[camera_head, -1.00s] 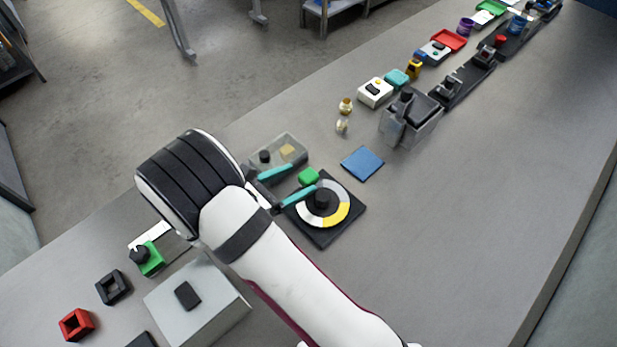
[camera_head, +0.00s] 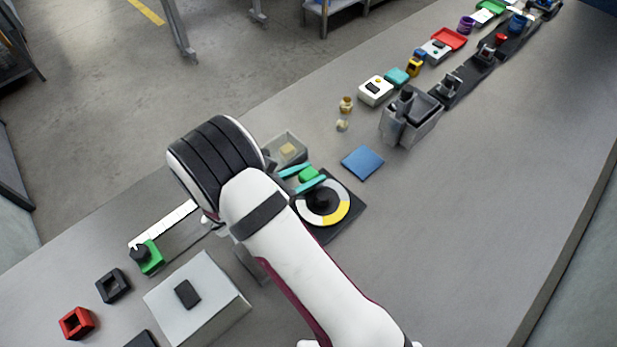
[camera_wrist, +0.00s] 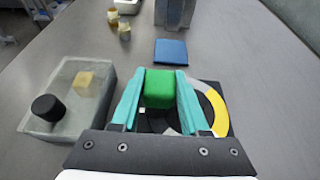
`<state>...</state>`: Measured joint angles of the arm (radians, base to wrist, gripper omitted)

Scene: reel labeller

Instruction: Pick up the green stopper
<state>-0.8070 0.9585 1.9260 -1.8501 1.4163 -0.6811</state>
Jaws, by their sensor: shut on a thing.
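The green stopper (camera_head: 309,174) is a small rounded green block. It also shows in the wrist view (camera_wrist: 159,88), between the teal fingers of my gripper (camera_wrist: 158,95). In the head view my gripper (camera_head: 304,178) has its teal fingers on either side of the stopper, shut on it. The stopper is by the edge of the black square base (camera_head: 352,188) that carries a round dial with white, grey and yellow segments (camera_head: 340,208). I cannot tell whether the stopper still touches the surface below. The lower parts of the stopper and dial are partly hidden.
A clear tray (camera_wrist: 105,92) with a black knob (camera_wrist: 47,108) and a tan block (camera_wrist: 85,83) stands left of the fingers. A blue square pad (camera_head: 362,163) lies beyond the dial. A grey bin (camera_head: 411,117) stands farther off. The table's right side is clear.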

